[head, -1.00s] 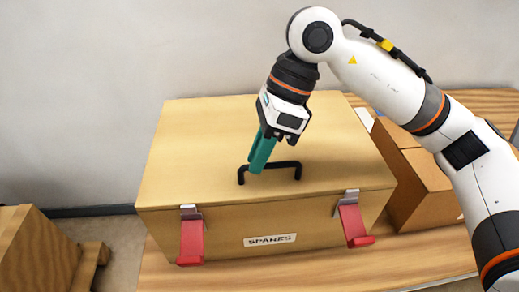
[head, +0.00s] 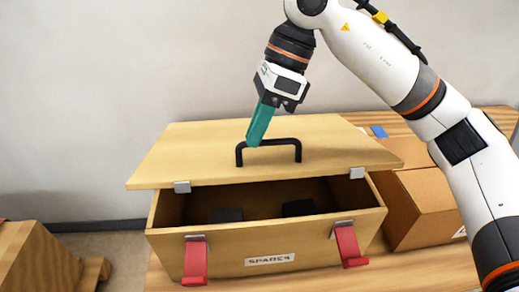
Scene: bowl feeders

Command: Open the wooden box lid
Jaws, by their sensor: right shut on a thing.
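The wooden box (head: 220,252) stands on a wooden table, with a "SPARES" label on its front. Its lid (head: 190,150) is raised at the front edge, leaving a gap that shows the dark inside. Two dark objects (head: 298,208) are partly visible in there. A black handle (head: 284,142) is on top of the lid. My right gripper (head: 256,140), with teal fingers, is shut on the left part of the handle. Two red latches (head: 195,262) hang down unfastened on the box front; their metal catches (head: 182,187) are on the lid's edge. My left gripper is not in view.
Cardboard boxes (head: 430,205) stand on the table just right of the wooden box. A blue item (head: 379,132) lies behind them. A grey wall is behind the table. A wooden crate-like object (head: 35,262) is at the lower left.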

